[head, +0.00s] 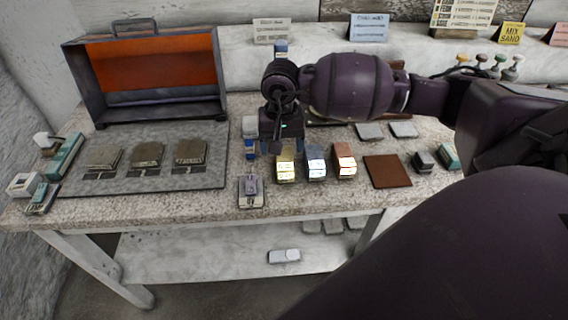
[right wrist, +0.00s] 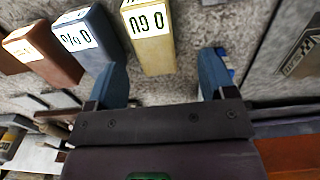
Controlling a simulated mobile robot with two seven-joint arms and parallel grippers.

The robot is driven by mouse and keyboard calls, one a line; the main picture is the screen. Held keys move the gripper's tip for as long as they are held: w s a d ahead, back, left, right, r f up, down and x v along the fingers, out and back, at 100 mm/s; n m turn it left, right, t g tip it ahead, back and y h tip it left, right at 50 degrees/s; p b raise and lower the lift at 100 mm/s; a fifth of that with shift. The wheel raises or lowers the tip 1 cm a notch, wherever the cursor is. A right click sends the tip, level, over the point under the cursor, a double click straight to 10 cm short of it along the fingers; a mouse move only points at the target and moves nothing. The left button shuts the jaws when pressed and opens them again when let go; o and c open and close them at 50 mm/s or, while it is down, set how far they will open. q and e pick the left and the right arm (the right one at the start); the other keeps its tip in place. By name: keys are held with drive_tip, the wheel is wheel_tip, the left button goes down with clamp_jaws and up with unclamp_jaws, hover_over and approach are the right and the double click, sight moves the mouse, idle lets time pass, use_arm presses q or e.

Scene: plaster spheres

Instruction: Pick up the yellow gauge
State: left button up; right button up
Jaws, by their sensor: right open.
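The yellow gauge (head: 285,168) is a gold-yellow block with a white label, standing on the stone-topped table at the left end of a row of three blocks. My right gripper (head: 281,146) is open and empty, pointing down just behind the yellow gauge in the head view. In the right wrist view the yellow gauge (right wrist: 150,38) lies ahead of the open right gripper (right wrist: 163,72), in line with the gap and nearer the left finger. The fingers look clear of it. My left gripper is not in view.
A blue-grey block (head: 315,163) and a copper-brown block (head: 344,161) stand close to the right of the gauge. A small purple-grey device (head: 250,190) is at its left. A brown mat (head: 387,171) lies right. A grey tray (head: 210,178) with square plates fills the table's left.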

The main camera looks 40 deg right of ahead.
sight(284, 157)
drive_tip(key=f, duration=0.4)
drive_tip(key=shift+s+d+f, duration=0.1)
drive_tip(key=shift+s+d, duration=0.05)
drive_tip(key=shift+s, duration=0.25)
drive_tip(key=shift+f, duration=0.35)
drive_tip(key=shift+f+b, duration=0.2)
drive_tip(key=shift+b, duration=0.1)
idle(0.4)
drive_tip(key=c, duration=1.1)
